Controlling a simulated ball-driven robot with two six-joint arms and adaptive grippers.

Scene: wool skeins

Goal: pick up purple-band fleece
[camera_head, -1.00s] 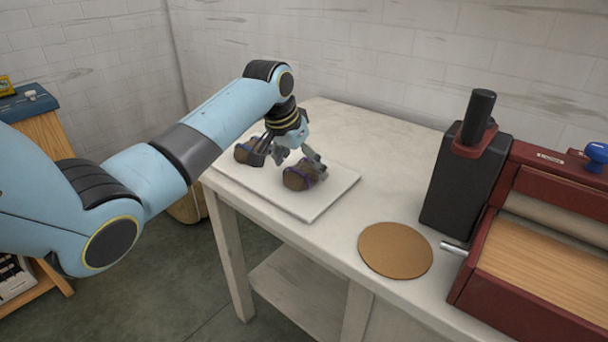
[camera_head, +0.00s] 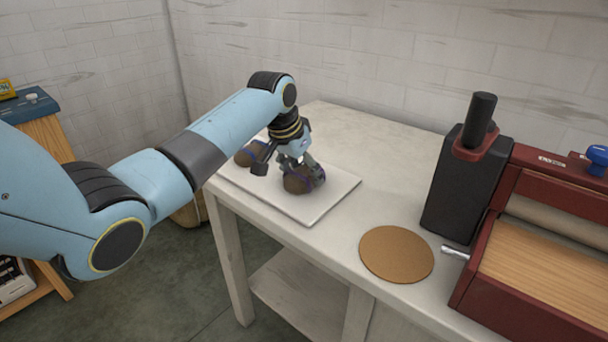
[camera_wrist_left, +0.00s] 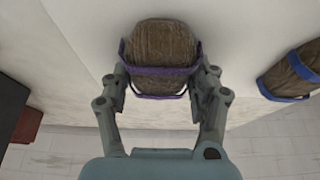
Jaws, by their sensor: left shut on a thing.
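The purple-band fleece (camera_head: 298,181) is a brown bundle with a purple band, at the right part of the white board (camera_head: 318,212) on the table. It also shows in the left wrist view (camera_wrist_left: 164,45), between the fingers. My left gripper (camera_head: 303,170) is shut on it from above; in the left wrist view the fingers (camera_wrist_left: 161,88) press on both sides at the band. A second brown fleece with a blue band (camera_wrist_left: 290,72) lies apart to the right in the wrist view and at the board's left in the head view (camera_head: 247,155). My right gripper is not in view.
A round tan disc (camera_head: 396,253) lies near the table's front edge. A black block-like holder (camera_head: 459,195) and a dark red machine with a wooden bed (camera_head: 535,265) stand at the right. The tabletop behind the board (camera_head: 375,140) is clear.

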